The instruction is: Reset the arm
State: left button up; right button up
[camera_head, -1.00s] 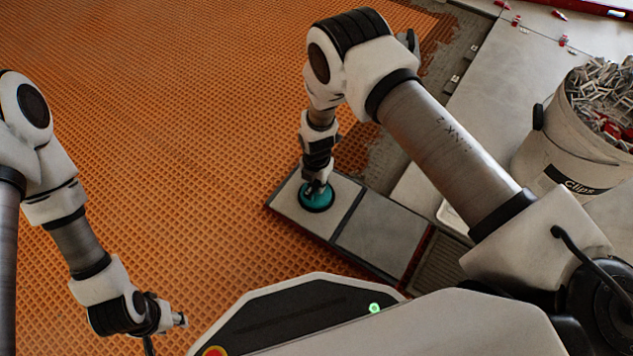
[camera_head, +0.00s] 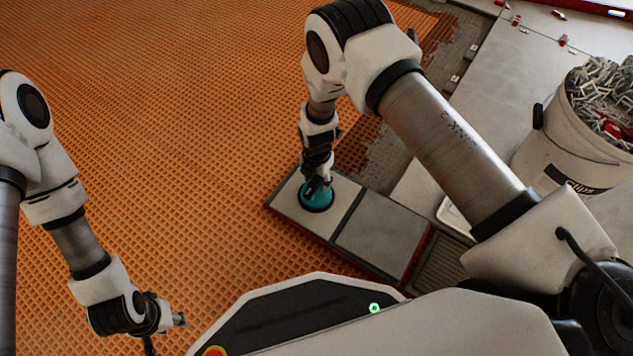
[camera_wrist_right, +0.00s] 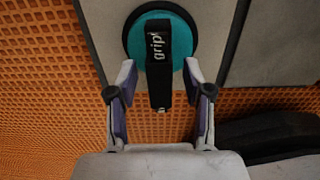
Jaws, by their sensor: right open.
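A teal round suction cup with a black "grip" handle (camera_wrist_right: 160,50) sits on a grey tile (camera_head: 341,198) in the head view. My right gripper (camera_head: 317,184) is just above the cup. In the right wrist view its two fingers (camera_wrist_right: 159,78) are apart, one on each side of the near part of the handle, with visible gaps and not closed on it. My left gripper (camera_head: 172,320) hangs at the lower left over the orange mat, away from the tiles. Its fingers are too small and partly cut off to judge.
A second grey tile (camera_head: 385,235) lies beside the first on a red-edged carrier. A white bucket of clips (camera_head: 560,150) stands at right. Laid grey tiles with red wedges (camera_head: 563,40) are at the upper right. Orange mat (camera_head: 190,110) covers the open left.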

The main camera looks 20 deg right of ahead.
notch_tip(320, 180, up, 10)
jog(key=shift+f, duration=0.1)
